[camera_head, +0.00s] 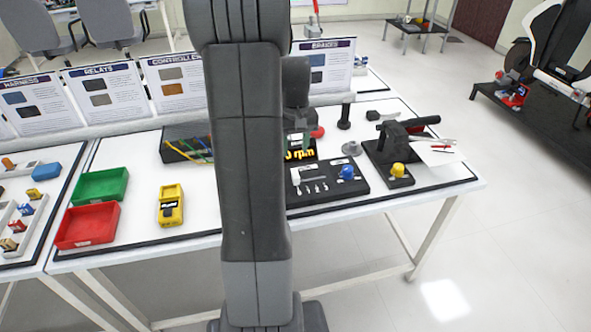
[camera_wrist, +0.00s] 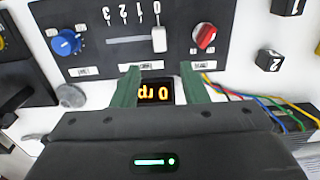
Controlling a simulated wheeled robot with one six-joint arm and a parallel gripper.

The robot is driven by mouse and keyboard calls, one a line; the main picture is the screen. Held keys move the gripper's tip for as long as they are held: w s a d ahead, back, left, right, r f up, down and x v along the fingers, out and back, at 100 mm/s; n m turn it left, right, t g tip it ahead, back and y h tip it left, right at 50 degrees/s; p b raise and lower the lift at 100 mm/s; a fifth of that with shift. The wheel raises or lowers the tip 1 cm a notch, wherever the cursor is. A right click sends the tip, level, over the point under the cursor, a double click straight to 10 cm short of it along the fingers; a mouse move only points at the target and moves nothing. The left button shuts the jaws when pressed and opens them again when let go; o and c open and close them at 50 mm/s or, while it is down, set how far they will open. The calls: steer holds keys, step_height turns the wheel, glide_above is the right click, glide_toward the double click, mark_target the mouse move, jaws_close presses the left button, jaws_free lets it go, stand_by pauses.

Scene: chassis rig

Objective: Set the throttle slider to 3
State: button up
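The throttle slider's white handle (camera_wrist: 158,38) stands at the 0 end of its slot in the wrist view, where the panel appears upside down. Its scale (camera_wrist: 130,18) runs 0, 1, 2, 3 from right to left there. The slot sits on a black control panel (camera_head: 330,193), also seen in the head view right of my arm. A display (camera_wrist: 155,92) shows 0 and partly covered lettering, seemingly rpm. My gripper (camera_wrist: 160,72) is open and empty. Its green fingers flank the display in the picture, apart from the slider handle.
A blue knob (camera_wrist: 66,42) and a red knob (camera_wrist: 204,36) flank the slider. Coloured cables (camera_wrist: 250,98) run to the right of my fingers in the wrist view. A yellow meter (camera_head: 171,205) and red and green bins (camera_head: 88,226) stand left on the table.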

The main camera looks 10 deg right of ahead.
mark_target(295, 173)
step_height(295, 173, down, 10)
steer(key=shift+r, duration=0.1)
steer(key=shift+c, duration=0.4)
jaws_close()
